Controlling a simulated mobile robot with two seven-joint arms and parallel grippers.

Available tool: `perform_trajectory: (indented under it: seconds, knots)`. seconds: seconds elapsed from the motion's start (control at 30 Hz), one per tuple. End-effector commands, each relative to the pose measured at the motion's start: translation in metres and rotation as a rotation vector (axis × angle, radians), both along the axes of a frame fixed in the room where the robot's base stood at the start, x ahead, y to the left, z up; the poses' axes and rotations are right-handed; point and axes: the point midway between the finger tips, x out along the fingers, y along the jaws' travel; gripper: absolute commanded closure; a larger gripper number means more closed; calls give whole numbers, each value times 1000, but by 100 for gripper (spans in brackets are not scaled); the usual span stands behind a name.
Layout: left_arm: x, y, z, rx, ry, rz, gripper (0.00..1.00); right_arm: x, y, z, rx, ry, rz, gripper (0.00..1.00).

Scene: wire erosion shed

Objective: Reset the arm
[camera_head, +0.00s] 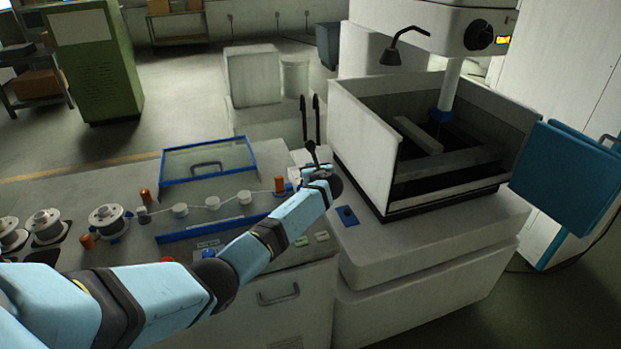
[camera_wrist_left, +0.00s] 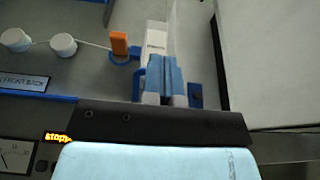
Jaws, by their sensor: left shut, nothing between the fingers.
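My left arm reaches in from the left across the grey wire-feed panel. Its gripper (camera_head: 300,174) is at the panel's right end, beside the machine tank, and partly hidden by the wrist in the head view. In the left wrist view the two blue fingers (camera_wrist_left: 161,70) are together with nothing between them. They lie in front of a white labelled block (camera_wrist_left: 157,38), and I cannot tell whether they touch it. An orange block (camera_wrist_left: 119,43) is left of the fingers. I cannot tell which part is the arm named.
The white-walled tank (camera_head: 362,135) stands close on the right, with a blue door (camera_head: 568,172) beyond. White rollers (camera_head: 213,202) and wire spools (camera_head: 109,220) line the panel. A blue-framed clear cover (camera_head: 208,160) is behind them. A lit STOP display (camera_wrist_left: 57,137) shows.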

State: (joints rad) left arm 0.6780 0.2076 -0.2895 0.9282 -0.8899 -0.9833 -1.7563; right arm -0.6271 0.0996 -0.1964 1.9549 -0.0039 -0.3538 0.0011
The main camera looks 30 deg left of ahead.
Motion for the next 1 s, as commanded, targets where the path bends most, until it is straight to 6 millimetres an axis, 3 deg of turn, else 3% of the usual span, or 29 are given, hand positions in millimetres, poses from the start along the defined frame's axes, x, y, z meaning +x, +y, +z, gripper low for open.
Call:
perform_trajectory:
  seconds: [0.23, 0.73, 0.87, 1.0]
  knots:
    - [4, 1, 7, 1, 1, -1, 100, 0, 1, 1, -1, -2, 7, 100]
    - [-2, -2, 1, -22, -9, 4, 100, 5, 2, 8, 0, -20, 11, 100]
    - [-32, -20, -27, -168, -78, 46, 100, 4, 1, 5, -1, -14, 11, 100]
    - [-98, -52, -69, -467, -211, 162, 100, 3, 0, 3, -4, -9, 10, 100]
